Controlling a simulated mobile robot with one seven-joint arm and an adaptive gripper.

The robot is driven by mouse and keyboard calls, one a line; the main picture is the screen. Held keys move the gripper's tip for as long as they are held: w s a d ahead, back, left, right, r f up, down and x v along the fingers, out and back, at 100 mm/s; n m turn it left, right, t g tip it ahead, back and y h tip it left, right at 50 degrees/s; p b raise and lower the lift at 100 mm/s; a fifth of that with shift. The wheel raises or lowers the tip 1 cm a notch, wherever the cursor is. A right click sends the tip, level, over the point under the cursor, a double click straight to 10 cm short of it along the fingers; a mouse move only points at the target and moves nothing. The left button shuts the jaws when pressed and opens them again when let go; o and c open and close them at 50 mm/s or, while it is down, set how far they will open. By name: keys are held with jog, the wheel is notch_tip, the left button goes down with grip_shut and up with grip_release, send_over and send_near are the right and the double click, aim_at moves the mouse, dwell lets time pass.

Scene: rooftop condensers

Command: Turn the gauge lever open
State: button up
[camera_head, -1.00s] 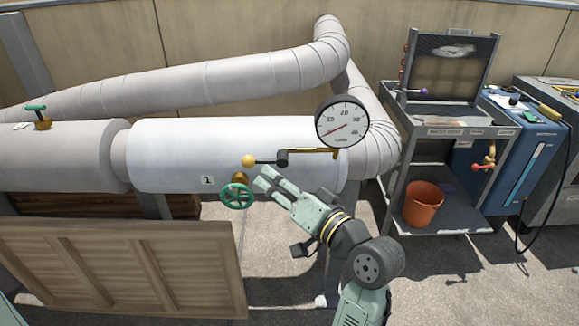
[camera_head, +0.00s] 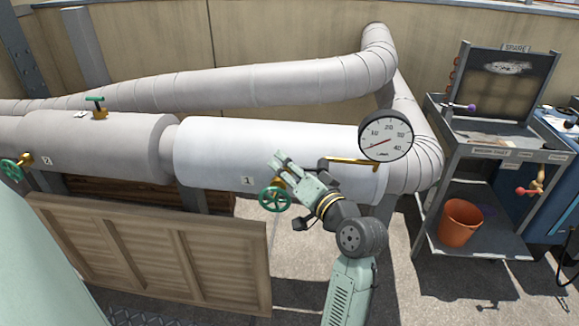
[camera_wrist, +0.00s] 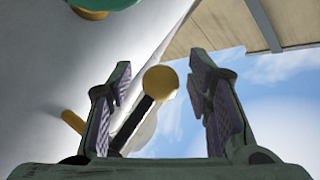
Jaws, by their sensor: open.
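The gauge lever shows in the wrist view as a black arm (camera_wrist: 132,122) with a yellow ball knob (camera_wrist: 160,82) on its end. The knob sits between my two open fingers, with gaps on both sides. In the head view my gripper (camera_head: 275,159) is in front of the white tank and hides the lever. The round gauge (camera_head: 386,135) stands right of my gripper on a brass pipe (camera_head: 345,160). Its red needle shows. In the wrist view my gripper (camera_wrist: 161,72) is open and empty.
A green handwheel (camera_head: 275,200) is just below my gripper, on the white tank (camera_head: 225,150) labelled 1. A wooden panel (camera_head: 150,250) stands below left. A grey cart (camera_head: 490,200) with an orange bucket (camera_head: 460,222) is at the right.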

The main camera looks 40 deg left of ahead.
grip_shut()
dwell(0.5)
